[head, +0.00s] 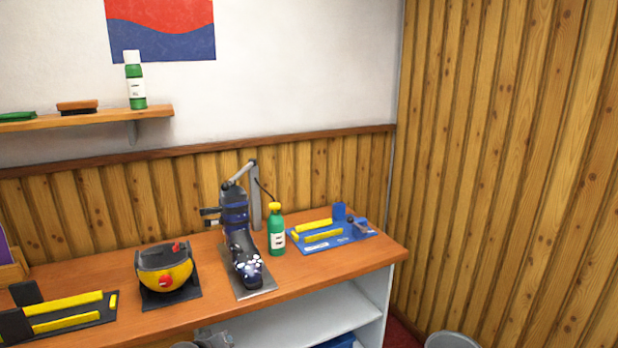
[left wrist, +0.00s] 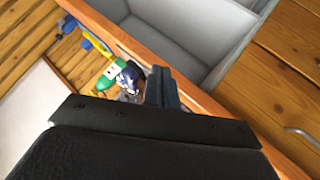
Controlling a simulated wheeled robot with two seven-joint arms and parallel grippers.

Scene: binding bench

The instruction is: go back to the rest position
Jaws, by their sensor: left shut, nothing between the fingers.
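My left gripper (left wrist: 161,86) shows in the left wrist view. Its dark fingers are together with nothing between them. They stand out over the orange-brown bench edge, with white shelving beyond. I cannot make out my left gripper for sure in the head view. My right gripper is in neither view. The bench (head: 105,268) runs along the wall in the head view. On it a dark blue boot (head: 240,240) stands on a grey plate under a metal arm; part of it also shows in the left wrist view (left wrist: 130,78), close behind the fingers in the picture.
A green bottle (head: 277,238) with a yellow cap stands beside the boot. A yellow and black round object (head: 166,272) sits left of it. A blue tray (head: 352,239) lies right, a black tray (head: 75,322) left. A grey bin (head: 452,341) stands on the floor.

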